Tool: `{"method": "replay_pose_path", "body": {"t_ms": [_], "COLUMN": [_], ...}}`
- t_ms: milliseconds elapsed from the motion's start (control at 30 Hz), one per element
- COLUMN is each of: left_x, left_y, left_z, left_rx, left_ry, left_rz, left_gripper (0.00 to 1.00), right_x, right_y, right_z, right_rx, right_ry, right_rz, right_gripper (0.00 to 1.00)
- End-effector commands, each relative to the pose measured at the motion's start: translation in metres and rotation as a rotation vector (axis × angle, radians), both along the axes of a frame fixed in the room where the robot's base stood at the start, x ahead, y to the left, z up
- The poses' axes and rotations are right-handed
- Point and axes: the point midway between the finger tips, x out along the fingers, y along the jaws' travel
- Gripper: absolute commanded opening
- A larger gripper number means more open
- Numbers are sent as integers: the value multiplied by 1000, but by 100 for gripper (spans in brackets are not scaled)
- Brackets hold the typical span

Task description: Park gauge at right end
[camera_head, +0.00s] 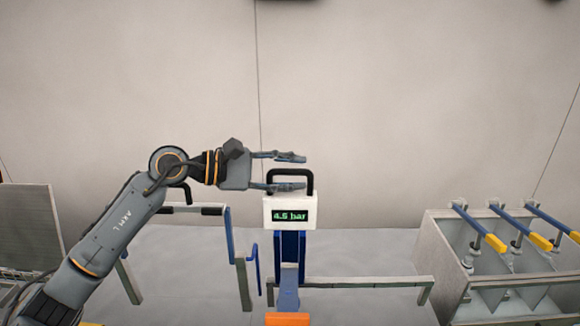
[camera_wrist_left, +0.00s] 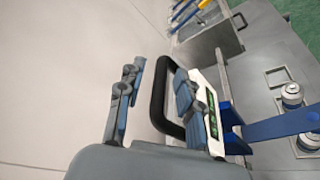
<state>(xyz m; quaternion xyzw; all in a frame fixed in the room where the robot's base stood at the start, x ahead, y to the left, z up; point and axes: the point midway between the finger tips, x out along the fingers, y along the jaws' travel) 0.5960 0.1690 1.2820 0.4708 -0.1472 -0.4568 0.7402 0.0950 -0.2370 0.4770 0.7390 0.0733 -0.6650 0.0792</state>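The gauge (camera_head: 290,225) is a white box with a green "4.5 bar" readout and a black loop handle (camera_head: 311,182) on top. It stands on a blue upright (camera_head: 290,262) near the middle of the head view. My left gripper (camera_head: 288,172) is open at the handle, one finger above its top bar and the other below it. In the left wrist view the black handle (camera_wrist_left: 160,95) shows between the two spread fingers (camera_wrist_left: 152,98), with a gap on the upper finger's side. The gauge's white side (camera_wrist_left: 214,110) is partly hidden by a finger. My right gripper is not seen.
A grey rail (camera_head: 375,283) runs right from the upright. At the right stands a grey bin with partitions (camera_head: 440,255) and several blue levers with yellow grips (camera_head: 493,242). Metal canisters (camera_wrist_left: 292,94) show in the left wrist view. The wall behind is bare.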

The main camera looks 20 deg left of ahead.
Motion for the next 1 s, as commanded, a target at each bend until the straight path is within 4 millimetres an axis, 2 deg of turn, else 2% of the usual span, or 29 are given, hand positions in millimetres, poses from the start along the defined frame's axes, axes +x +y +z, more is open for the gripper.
{"method": "replay_pose_path", "body": {"t_ms": [200, 400, 767, 867, 1000], "left_x": [0, 0, 0, 2, 6], "left_y": [0, 0, -2, -8, -25], "left_z": [-1, -1, -1, -1, -2], "left_rx": [1, 0, 2, 3, 1], "left_ry": [0, 0, -2, -2, -4], "left_rz": [1, 0, -1, -3, -5], "left_gripper": [36, 0, 0, 0, 0], "right_x": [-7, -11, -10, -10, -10], "right_y": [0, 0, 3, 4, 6], "right_z": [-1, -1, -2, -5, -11], "right_rx": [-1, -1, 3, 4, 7], "right_ry": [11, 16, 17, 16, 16], "right_rz": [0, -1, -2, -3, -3], "right_gripper": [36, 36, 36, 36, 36]}}
